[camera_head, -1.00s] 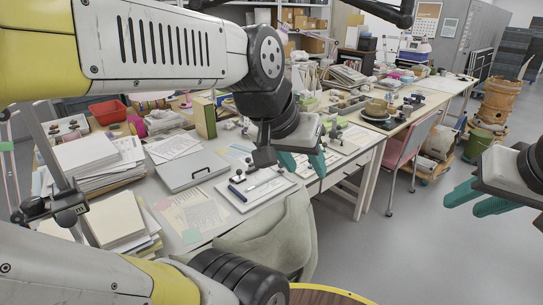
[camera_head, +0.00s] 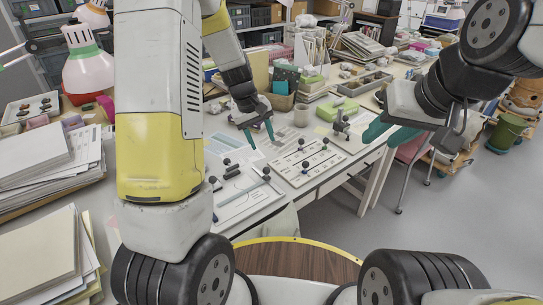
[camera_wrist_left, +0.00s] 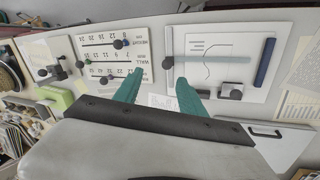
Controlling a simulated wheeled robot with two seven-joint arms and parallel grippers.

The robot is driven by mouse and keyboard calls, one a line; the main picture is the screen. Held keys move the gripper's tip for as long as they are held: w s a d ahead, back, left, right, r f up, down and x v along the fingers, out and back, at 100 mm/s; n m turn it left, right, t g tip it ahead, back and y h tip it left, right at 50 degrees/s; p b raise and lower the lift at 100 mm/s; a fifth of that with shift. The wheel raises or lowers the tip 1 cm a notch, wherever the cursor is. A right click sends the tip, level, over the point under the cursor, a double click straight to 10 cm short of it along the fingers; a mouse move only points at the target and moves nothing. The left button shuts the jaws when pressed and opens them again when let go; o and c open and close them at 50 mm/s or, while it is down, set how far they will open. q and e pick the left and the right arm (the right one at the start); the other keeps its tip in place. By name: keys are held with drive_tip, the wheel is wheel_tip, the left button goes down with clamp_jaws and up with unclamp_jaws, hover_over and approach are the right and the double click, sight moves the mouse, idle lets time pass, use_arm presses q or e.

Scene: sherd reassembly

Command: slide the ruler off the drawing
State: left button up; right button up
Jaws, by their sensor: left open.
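The ruler is a pale greenish see-through strip (camera_head: 243,192), also in the left wrist view (camera_wrist_left: 215,60). It lies across the drawing (camera_wrist_left: 224,44), a white sheet with a thin curved line, on a white board (camera_wrist_left: 255,92). A dark knob (camera_wrist_left: 167,63) stands at one ruler end. My left gripper (camera_head: 260,133) is open and empty, above the table beyond the board in the head view; its teal fingers (camera_wrist_left: 159,88) are apart and do not touch the ruler. My right gripper (camera_head: 385,132) appears open and empty, off to the right near the table edge.
A dark blue bar (camera_wrist_left: 265,62) and a small black block (camera_wrist_left: 236,92) sit on the drawing board. A board of printed numbers (camera_head: 300,165) with black knobs lies beside it. Paper stacks (camera_head: 35,165) fill the left; a grey folder (camera_wrist_left: 275,140) lies close by.

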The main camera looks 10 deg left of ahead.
use_arm(q)
drive_tip(key=n, duration=0.1)
hover_over(266, 168)
drive_tip(key=a, duration=0.1)
wheel_tip(266, 168, down, 9)
drive_tip(key=shift+g+y, duration=0.3)
drive_tip(key=shift+g, duration=0.1)
drive_tip(key=f, duration=0.5)
drive_tip(key=d+f, duration=0.1)
drive_tip(key=f, duration=0.1)
drive_tip(key=shift+w+f, duration=0.15)
drive_tip(key=shift+f, duration=0.1)
drive_tip(key=c, duration=1)
clamp_jaws()
